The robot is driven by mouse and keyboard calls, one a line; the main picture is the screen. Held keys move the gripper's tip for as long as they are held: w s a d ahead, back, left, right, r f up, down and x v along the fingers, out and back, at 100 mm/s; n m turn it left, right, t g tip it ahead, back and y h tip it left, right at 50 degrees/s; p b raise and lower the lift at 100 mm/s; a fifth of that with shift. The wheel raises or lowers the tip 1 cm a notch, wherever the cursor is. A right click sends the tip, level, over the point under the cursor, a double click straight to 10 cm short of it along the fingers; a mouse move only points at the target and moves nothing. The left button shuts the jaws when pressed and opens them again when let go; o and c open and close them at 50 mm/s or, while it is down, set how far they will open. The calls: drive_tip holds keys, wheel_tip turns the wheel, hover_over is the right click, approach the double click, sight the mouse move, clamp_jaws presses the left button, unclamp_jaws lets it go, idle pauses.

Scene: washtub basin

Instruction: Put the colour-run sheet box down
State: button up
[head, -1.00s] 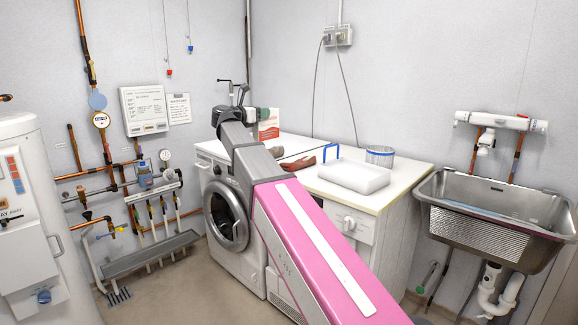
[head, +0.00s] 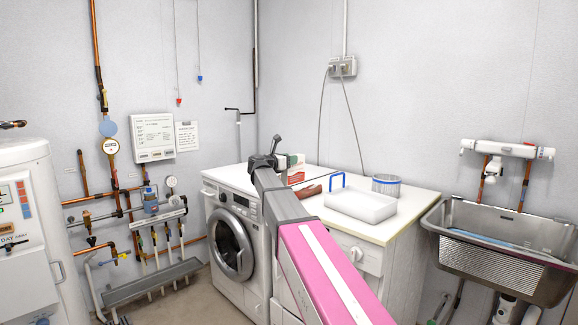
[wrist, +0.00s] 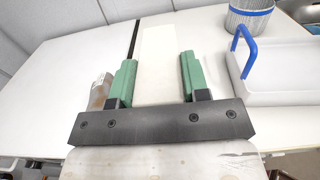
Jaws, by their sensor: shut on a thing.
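The colour-run sheet box (head: 297,177), white with a red lower part, shows in the head view just right of my gripper (head: 284,164), low at the worktop. My gripper's green fingers (wrist: 157,80) in the wrist view are on either side of a plain pale upright face of the box (wrist: 160,62), shut on it. Part of the box is hidden behind the gripper in the head view. I cannot tell whether its base touches the white top.
A reddish-brown thing (head: 309,191) lies just right of the box. A brownish thing (wrist: 100,93) is beside the left finger. The white top (wrist: 60,75) at left is clear.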

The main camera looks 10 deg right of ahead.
drive_tip(key=shift+f, duration=1.05)
drive_tip(key=shift+f, duration=0.65)
drive_tip(key=o, duration=1.2)
drive_tip(key=shift+r, duration=0.15)
drive_tip(key=shift+r, duration=0.4)
drive_tip(key=v, duration=1.2)
drive_tip(key=shift+r, duration=0.1)
